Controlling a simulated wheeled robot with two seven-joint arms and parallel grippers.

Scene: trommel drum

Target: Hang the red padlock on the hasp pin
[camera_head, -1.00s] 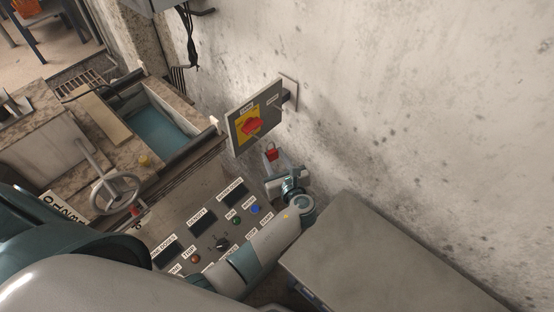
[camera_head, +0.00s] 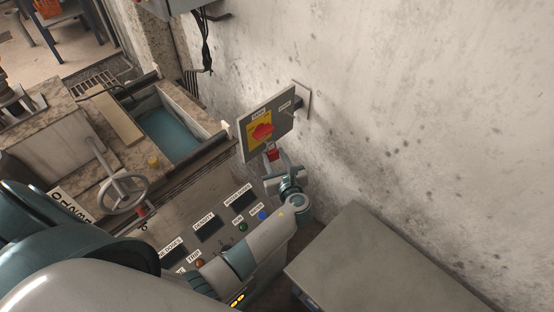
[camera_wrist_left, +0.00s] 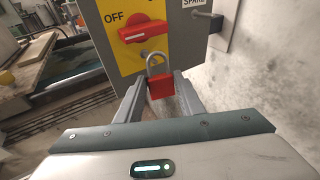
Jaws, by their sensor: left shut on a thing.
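The red padlock (camera_head: 271,155) is held upright between the fingertips of my left gripper (camera_head: 274,161). The wrist view shows its red body (camera_wrist_left: 162,86) between the two fingers (camera_wrist_left: 156,92), with the silver shackle (camera_wrist_left: 157,63) pointing up. The padlock is in front of the lower part of the grey switch panel (camera_head: 283,118), just below the red rotary switch (camera_head: 263,131) on its yellow plate. In the wrist view the shackle top lies close under the red switch handle (camera_wrist_left: 143,31). My right gripper is not in view.
A handwheel (camera_head: 123,190) and a water trough (camera_head: 170,133) are at the left. A grey cabinet top (camera_head: 375,265) is at lower right. The concrete wall (camera_head: 420,110) rises behind the panel.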

